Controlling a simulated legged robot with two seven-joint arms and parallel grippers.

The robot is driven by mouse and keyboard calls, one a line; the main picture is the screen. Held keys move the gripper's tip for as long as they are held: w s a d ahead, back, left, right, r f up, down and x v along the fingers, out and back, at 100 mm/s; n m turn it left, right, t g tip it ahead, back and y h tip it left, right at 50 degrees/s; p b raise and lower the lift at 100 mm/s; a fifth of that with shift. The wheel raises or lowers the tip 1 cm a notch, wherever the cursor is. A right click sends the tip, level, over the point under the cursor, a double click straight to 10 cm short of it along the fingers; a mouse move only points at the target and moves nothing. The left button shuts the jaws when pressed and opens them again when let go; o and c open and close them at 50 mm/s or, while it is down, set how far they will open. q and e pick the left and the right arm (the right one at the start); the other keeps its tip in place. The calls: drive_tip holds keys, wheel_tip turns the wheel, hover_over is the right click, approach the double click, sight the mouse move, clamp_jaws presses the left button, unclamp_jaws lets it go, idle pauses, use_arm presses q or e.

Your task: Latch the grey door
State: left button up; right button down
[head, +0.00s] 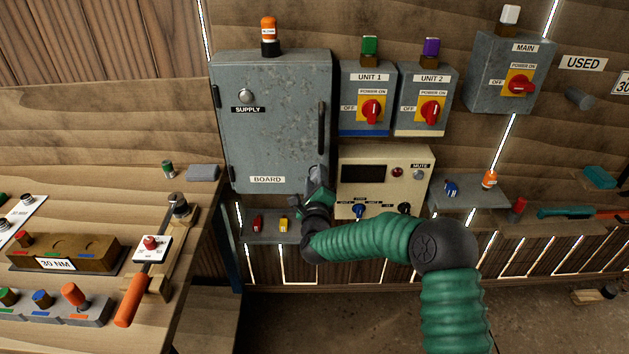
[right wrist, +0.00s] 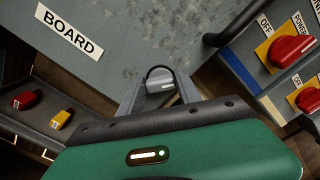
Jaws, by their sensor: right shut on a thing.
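The grey door (head: 275,125) is the front of the cabinet marked SUPPLY and BOARD, and it looks closed against its frame. A round knob (head: 246,96) sits at its upper left, and a dark bar handle (head: 321,128) runs down its right side. My right gripper (head: 320,182) is at the door's lower right corner. In the right wrist view it is shut on a small grey latch knob (right wrist: 160,80), which sits between the fingers; the gripper hides this knob in the head view. The BOARD label (right wrist: 69,30) lies to its left. My left gripper is out of view.
A cream panel (head: 385,158) with knobs stands just right of my gripper, below the UNIT 1 (head: 368,90) and UNIT 2 (head: 427,92) switch boxes. A small shelf (head: 262,236) with red and yellow pieces is below the door. A workbench (head: 120,200) with tools fills the left.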

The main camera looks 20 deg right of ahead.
drive_tip(key=shift+s+d+f+n+b, duration=0.1)
drive_tip(key=shift+f+n+b, duration=0.1)
drive_tip(key=shift+n, duration=1)
drive_tip(key=shift+w+d+f+n+b, duration=0.1)
drive_tip(key=shift+f+n+b, duration=0.1)
drive_tip(key=shift+n, duration=1)
drive_tip(key=shift+s+d+f+n+b, duration=0.1)
drive_tip(key=shift+n+b, duration=0.1)
drive_tip(key=shift+n, duration=1)
drive_tip(key=c, duration=1.2)
unclamp_jaws()
drive_tip(key=o, duration=0.4)
drive_tip(key=shift+d, duration=0.2)
drive_tip(key=shift+c, duration=0.2)
drive_tip(key=v, duration=1.6)
drive_tip(key=shift+s+a+r, duration=0.15)
drive_tip(key=shift+s+a, duration=0.05)
